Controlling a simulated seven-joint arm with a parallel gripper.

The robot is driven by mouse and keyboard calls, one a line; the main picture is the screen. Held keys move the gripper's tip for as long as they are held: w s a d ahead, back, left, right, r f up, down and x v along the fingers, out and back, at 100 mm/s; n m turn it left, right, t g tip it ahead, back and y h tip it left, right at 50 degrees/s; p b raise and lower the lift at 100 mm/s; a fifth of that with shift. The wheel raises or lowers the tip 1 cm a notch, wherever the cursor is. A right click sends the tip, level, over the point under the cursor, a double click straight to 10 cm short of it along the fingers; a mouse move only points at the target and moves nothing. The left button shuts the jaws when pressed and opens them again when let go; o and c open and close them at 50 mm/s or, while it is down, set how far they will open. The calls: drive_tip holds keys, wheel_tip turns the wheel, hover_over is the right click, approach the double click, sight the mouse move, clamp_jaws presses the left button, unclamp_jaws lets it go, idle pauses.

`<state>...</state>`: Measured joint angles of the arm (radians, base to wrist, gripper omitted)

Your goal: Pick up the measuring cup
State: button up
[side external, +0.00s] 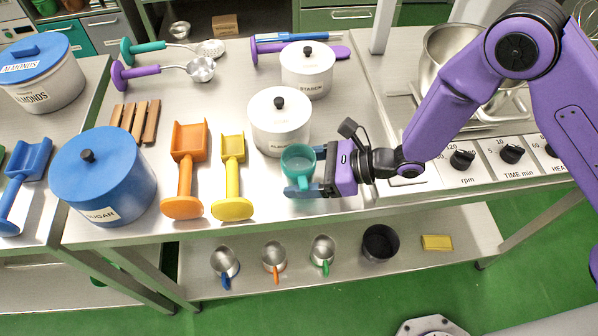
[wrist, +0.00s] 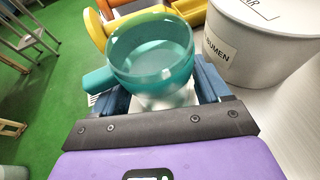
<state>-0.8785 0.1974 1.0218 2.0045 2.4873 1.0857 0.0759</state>
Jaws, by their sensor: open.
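A teal measuring cup (side external: 298,160) stands near the front edge of the steel table, just in front of a white lidded pot. It also shows in the wrist view (wrist: 150,62), with its mouth up and a teal handle sticking out at the left. My gripper (side external: 306,172) is open, with its blue fingers on either side of the cup. The fingers also show in the wrist view (wrist: 160,98), one left and one right of the cup. I cannot tell whether they touch it. The cup hides most of the fingertips.
The white pot (side external: 279,128) stands close behind the cup. A yellow scoop (side external: 232,175) and an orange scoop (side external: 186,165) lie to its left. A control panel (side external: 480,160) is at the right. Several metal cups (side external: 274,256) sit on the lower shelf.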

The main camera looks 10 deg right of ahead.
drive_tip(key=c, duration=0.9)
drive_tip(key=shift+o, duration=0.2)
